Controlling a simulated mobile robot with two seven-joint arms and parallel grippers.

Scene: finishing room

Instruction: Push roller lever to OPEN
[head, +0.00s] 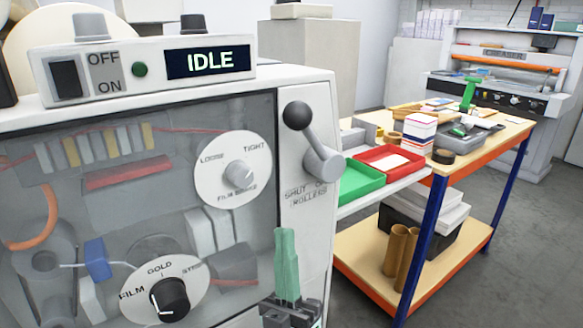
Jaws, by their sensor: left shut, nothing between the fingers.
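The roller lever (313,140) is on the right part of the machine's front. It is a grey arm with a black ball knob (296,115), tilted up and to the left from a round grey hub (323,166). The label (306,192) below reads SHUT at left and ROLLERS underneath; the right-hand word is partly hidden. My left gripper (285,232) has green fingers pointing up, shut and empty. In the picture it is below the lever and apart from it. My right gripper is not in view.
The machine's display (209,61) reads IDLE. A clear cover shows the FILM BRAKE dial (240,172) and another dial (169,298). Floor is free at far right.

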